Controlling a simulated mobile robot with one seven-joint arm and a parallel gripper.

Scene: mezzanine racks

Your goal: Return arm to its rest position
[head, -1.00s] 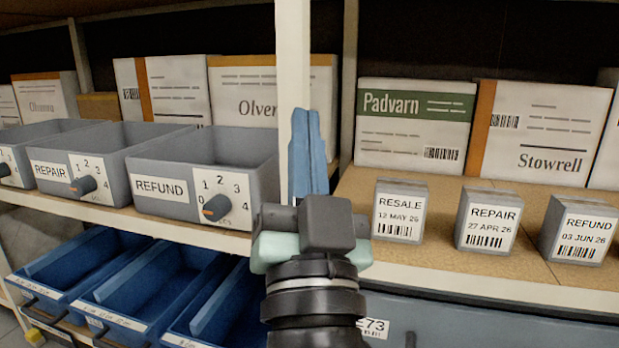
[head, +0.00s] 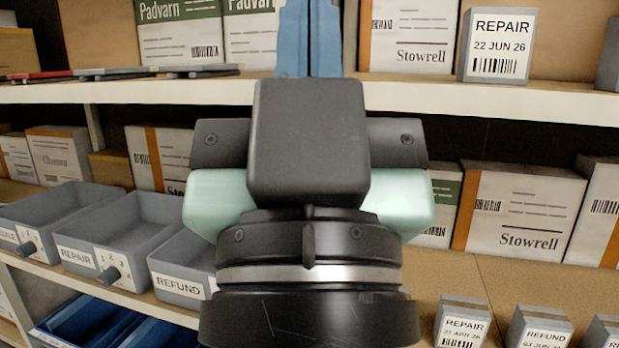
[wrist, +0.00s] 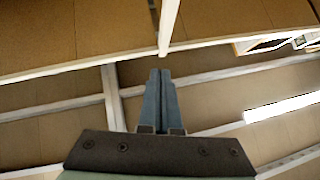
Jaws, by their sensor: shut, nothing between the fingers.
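My gripper (head: 309,40) is large in the middle of the head view, its blue fingers pointing up in front of the upper shelf. The fingers lie together with nothing between them. In the wrist view the shut fingers (wrist: 160,90) point at the underside of shelving and its pale beams. My gripper's body hides part of the middle shelf and the bins behind it.
The upper shelf edge (head: 500,95) runs behind my fingers, with a REPAIR box (head: 497,46) on it. Below are grey bins, including REFUND (head: 181,272), blue bins (head: 120,325), and small label boxes such as REPAIR (head: 463,322). A pale beam (wrist: 168,25) shows in the wrist view.

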